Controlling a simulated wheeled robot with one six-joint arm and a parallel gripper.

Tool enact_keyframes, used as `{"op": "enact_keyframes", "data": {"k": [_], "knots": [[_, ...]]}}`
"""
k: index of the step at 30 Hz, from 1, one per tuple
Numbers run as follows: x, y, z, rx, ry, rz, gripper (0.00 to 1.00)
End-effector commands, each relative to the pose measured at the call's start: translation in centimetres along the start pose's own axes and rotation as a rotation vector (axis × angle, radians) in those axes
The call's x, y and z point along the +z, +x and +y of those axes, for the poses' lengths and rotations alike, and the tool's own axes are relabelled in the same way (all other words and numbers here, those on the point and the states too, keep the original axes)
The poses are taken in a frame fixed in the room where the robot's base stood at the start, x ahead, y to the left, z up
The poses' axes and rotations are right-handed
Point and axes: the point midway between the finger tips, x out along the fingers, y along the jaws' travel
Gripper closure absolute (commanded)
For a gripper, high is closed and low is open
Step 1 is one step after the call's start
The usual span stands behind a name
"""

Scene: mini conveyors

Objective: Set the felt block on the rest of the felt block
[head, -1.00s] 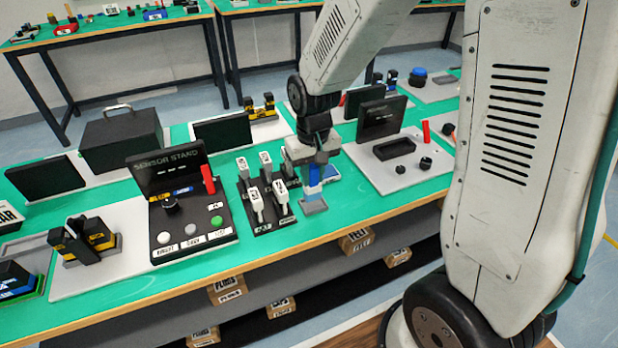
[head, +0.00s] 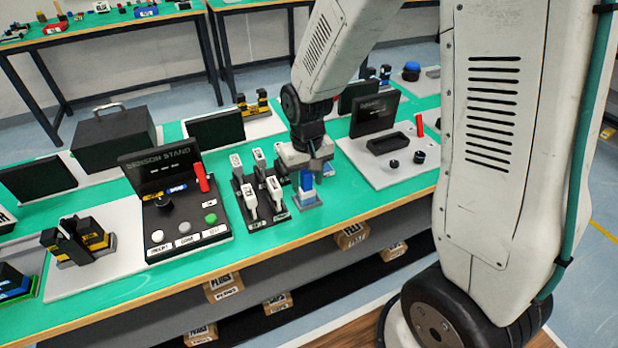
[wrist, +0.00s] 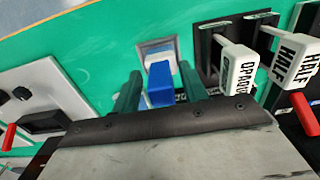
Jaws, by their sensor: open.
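The felt block has a blue upper part (head: 306,180) and a pale lower part (head: 308,194). It stands upright on its small grey rest (head: 315,204) near the front edge of the bench. In the wrist view the blue part (wrist: 160,85) lies between the two green fingers of my gripper (wrist: 160,92), with a gap on each side. The grey rest (wrist: 145,48) frames the pale part there. My gripper (head: 306,168) is open over the block. The lower faces of the block are partly hidden by its blue top in the wrist view.
A black rack (head: 262,222) with several white-handled tools stands close to the left of the rest. A sensor stand (head: 185,240) is further left. A pale panel (head: 400,178) with dark fittings lies to the right. Green bench top is clear in front.

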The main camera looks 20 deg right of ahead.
Motion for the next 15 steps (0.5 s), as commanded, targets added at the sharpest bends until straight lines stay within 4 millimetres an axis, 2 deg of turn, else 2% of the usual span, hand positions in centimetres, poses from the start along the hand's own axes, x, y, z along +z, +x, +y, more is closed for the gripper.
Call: {"op": "enact_keyframes", "data": {"k": [5, 15], "knots": [[-0.1, -2.5, 0.0, -0.001, 0.0, 0.007, 0.57], [-0.1, -9.7, 0.0, -0.001, 0.0, 0.006, 0.57]]}}
